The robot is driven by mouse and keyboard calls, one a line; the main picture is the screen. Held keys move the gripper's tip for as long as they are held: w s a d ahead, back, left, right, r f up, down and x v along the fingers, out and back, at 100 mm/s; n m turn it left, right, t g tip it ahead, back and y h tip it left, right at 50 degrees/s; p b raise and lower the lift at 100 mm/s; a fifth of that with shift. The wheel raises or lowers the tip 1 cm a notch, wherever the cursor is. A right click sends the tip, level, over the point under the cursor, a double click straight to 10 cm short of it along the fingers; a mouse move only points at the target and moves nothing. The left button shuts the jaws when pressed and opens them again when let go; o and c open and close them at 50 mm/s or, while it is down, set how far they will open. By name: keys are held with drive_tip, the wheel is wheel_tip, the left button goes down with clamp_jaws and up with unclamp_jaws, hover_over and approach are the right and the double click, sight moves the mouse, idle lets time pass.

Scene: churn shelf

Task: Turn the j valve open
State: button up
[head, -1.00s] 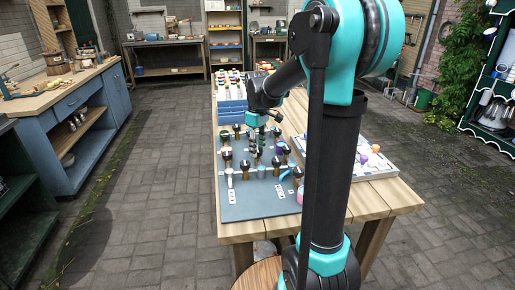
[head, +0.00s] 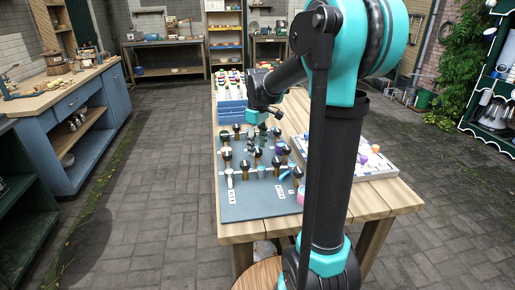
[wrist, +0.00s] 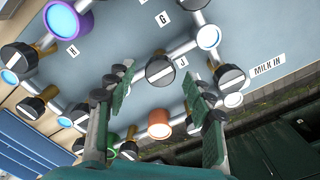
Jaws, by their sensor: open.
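The j valve (wrist: 160,69) shows in the wrist view as a round black knob with a white stripe. The letter J (wrist: 182,61) is printed just to its right on the blue-grey board. My gripper (wrist: 157,82) is open, with one finger to the left of this knob and one to the right. The knob shows between the fingertips, and I see no contact. How far the fingertips are above it is hard to tell. In the head view my gripper (head: 264,128) hangs over the valve board (head: 262,208), and the j valve cannot be singled out there.
Several similar black knobs on pipes surround it, including one by the G label (wrist: 163,19) and one by the H label (wrist: 72,50). An orange-brown cap (wrist: 159,124) sits below. Blue trays (head: 232,108) stand behind the board, and a white tray (head: 372,168) lies to its right.

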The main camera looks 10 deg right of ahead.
sight(258, 150)
wheel_tip(258, 150, up, 11)
idle(0.4)
